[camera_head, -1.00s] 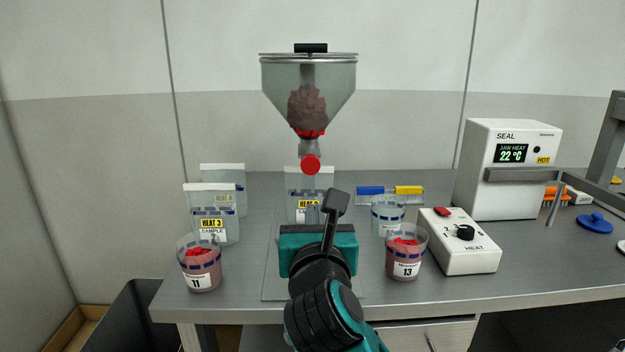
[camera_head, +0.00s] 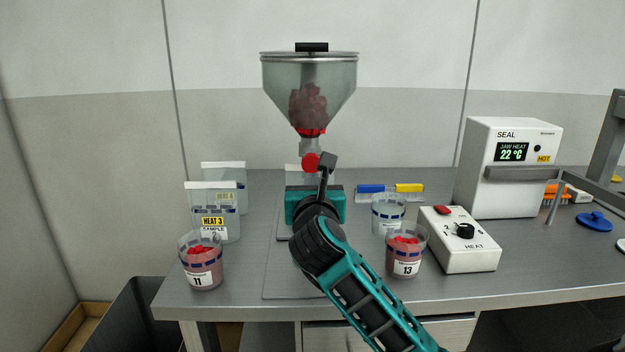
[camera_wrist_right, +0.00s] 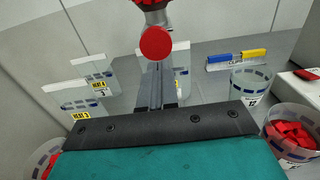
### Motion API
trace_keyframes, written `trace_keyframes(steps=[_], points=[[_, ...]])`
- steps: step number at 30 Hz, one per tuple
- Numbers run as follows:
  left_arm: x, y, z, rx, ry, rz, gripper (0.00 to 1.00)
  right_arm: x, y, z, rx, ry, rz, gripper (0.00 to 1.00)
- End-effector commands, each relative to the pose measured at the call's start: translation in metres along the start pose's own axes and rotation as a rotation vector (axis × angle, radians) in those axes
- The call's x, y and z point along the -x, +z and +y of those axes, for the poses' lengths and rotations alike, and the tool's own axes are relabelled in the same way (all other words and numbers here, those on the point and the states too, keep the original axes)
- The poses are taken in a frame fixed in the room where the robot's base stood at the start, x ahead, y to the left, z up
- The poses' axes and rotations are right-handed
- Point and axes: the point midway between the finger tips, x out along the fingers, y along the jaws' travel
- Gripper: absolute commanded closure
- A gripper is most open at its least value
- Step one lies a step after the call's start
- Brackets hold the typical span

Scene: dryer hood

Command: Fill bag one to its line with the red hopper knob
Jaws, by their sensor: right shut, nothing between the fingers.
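The clear hopper (camera_head: 335,75) holds dark red material and stands above the bench. Its round red knob (camera_head: 311,161) is on the spout and also shows large in the wrist view (camera_wrist_right: 156,43). A bag (camera_head: 291,176) stands below the spout. My right gripper and camera hide most of it, so its fill level and line cannot be read; part of it shows behind the fingers in the wrist view (camera_wrist_right: 183,58). My right gripper (camera_wrist_right: 158,78) is shut and empty, pointing forward just below the knob, apart from it in the picture. My left gripper is out of view.
Two bags (camera_head: 213,225) stand at left, the front one labelled HEAT 3. Beaker 11 (camera_head: 202,268), beaker 13 (camera_head: 406,260) and another beaker (camera_head: 388,216) flank my arm. A heat control box (camera_head: 470,255), sealer (camera_head: 515,150) and clips (camera_head: 390,188) are at right.

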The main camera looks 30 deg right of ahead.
Motion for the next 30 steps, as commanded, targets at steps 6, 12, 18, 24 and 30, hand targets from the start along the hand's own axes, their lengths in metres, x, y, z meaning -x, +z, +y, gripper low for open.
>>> trace_keyframes(steps=[6,12,18,24,30], points=[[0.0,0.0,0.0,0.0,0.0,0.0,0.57,-0.017,0.0,0.0,0.001,0.0,0.0,1.0],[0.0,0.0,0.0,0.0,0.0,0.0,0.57,-0.019,0.0,0.0,0.0,0.001,0.0,1.0],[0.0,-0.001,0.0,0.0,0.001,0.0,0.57,-0.02,0.0,0.0,0.0,0.0,0.0,1.0],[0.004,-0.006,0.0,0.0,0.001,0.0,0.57,-0.042,0.002,0.0,0.0,-0.002,0.002,1.0],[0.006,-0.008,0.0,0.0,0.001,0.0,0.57,-0.055,0.0,0.0,0.0,0.0,0.001,1.0]])
